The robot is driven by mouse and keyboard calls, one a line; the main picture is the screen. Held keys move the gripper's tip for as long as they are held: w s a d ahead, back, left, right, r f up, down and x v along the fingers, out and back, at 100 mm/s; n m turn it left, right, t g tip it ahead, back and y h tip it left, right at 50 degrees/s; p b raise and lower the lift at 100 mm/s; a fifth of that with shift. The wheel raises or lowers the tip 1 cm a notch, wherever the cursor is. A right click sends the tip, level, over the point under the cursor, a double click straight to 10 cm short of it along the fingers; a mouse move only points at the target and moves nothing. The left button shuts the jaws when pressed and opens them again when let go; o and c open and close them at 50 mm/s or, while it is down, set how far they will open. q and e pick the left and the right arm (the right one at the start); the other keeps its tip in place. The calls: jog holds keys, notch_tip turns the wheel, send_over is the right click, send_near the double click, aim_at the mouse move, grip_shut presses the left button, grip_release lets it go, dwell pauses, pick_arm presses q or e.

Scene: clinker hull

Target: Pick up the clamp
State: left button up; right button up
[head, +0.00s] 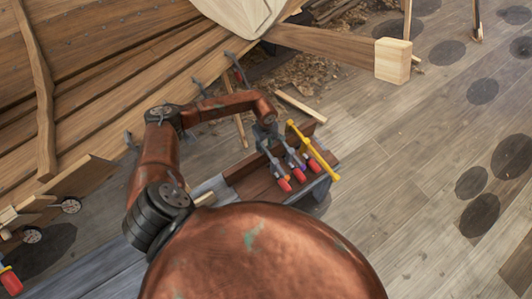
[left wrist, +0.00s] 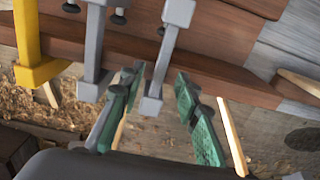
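Several bar clamps hang side by side on the edge of a reddish-brown board (head: 254,187). One is a yellow clamp (head: 316,150); the grey clamps (head: 274,167) beside it have red handles. In the left wrist view, the yellow clamp (left wrist: 28,45) is at far left, with a grey clamp (left wrist: 95,48) and another grey clamp (left wrist: 166,52) to its right. My left gripper (head: 266,132) is at the clamps' far end. Its green fingers (left wrist: 160,78) are open, with the rightmost grey clamp's bar between or just beyond their tips; contact is unclear. My right gripper is not in view.
The planked hull (head: 100,70) fills the upper left. A squared timber beam (head: 330,47) juts out above the clamps. Wood shavings (head: 305,72) and a loose wooden strip (head: 300,106) lie behind them. The plank floor at right is mostly clear.

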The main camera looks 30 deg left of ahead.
pick_arm(q)
jog(key=shift+d+f, duration=0.1)
jog(key=shift+f, duration=0.8)
grip_shut()
jog(key=shift+r, duration=0.1)
